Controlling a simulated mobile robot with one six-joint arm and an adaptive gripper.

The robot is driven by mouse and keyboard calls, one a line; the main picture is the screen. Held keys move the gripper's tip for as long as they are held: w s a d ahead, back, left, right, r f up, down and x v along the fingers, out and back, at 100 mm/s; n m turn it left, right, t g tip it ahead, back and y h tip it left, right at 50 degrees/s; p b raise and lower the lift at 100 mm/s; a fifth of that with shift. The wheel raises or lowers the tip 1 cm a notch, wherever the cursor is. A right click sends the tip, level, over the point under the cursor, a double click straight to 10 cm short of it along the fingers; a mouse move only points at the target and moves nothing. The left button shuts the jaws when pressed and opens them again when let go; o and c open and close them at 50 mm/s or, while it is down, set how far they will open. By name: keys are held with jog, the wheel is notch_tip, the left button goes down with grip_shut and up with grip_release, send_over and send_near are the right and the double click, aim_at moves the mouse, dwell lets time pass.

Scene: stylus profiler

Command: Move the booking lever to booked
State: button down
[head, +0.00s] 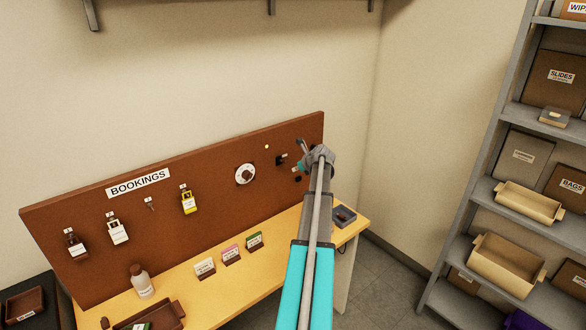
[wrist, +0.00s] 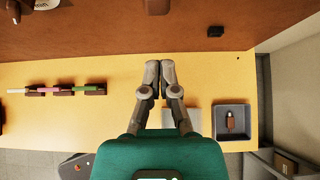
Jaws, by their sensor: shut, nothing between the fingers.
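My gripper (wrist: 160,76) is shut and empty, its two fingertips together in the wrist view. In the head view it is at the right end of the brown bookings board (head: 100,220), largely hidden by my own arm. A small dark fitting (head: 281,160) sticks out of the board just left of my gripper. It may be the booking lever, but its shape and setting are too small to tell. In the wrist view a brown piece (wrist: 157,5) is cut off at the top edge, ahead of the fingertips and apart from them. A black block (wrist: 215,31) is to its right.
A white round dial (head: 245,174) and several hanging tags are on the board to the left. Below is a yellow table (wrist: 60,125) with coloured cards (head: 231,254), a bottle (head: 142,281) and a grey tray (wrist: 220,138). Shelves (head: 515,190) stand at the right.

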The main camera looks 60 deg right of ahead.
jog(key=shift+r+p+v, duration=0.25)
jog(key=shift+p+v, duration=1.6)
jog(key=shift+v, duration=1.1)
jog(key=shift+w+d, duration=0.1)
jog(key=shift+w, duration=0.15)
jog(key=w+a+f+n+g+y+b, duration=0.1)
jog(key=w+a+f+n+y, duration=0.15)
jog(key=w+a+n, duration=0.75)
jog(key=w+a+f+n+g+y+b, duration=0.1)
jog(key=w+a+f+n+g+b, duration=0.2)
jog(key=a, duration=1.4)
jog(key=w+a+f+n+y, duration=0.25)
jog(key=w+a+n, duration=0.45)
jog(key=a, duration=0.6)
jog(key=s+a+f+n+g+b, duration=0.1)
jog(key=a+n, duration=0.5)
jog(key=a, duration=0.6)
jog(key=s+a+f+n+g+h+b, duration=0.1)
jog(key=s+a+f+n+g, duration=0.1)
jog(key=a+n, duration=0.5)
jog(key=s+a+f+n+g+h+b, duration=0.1)
jog(key=s+a+n, duration=0.4)
jog(key=a, duration=1.4)
notch_tip(320, 180, down, 3)
jog(key=shift+s+r+n+g+b, duration=0.25)
jog(key=shift+n+g+b, duration=0.3)
jog(key=shift+n, duration=0.65)
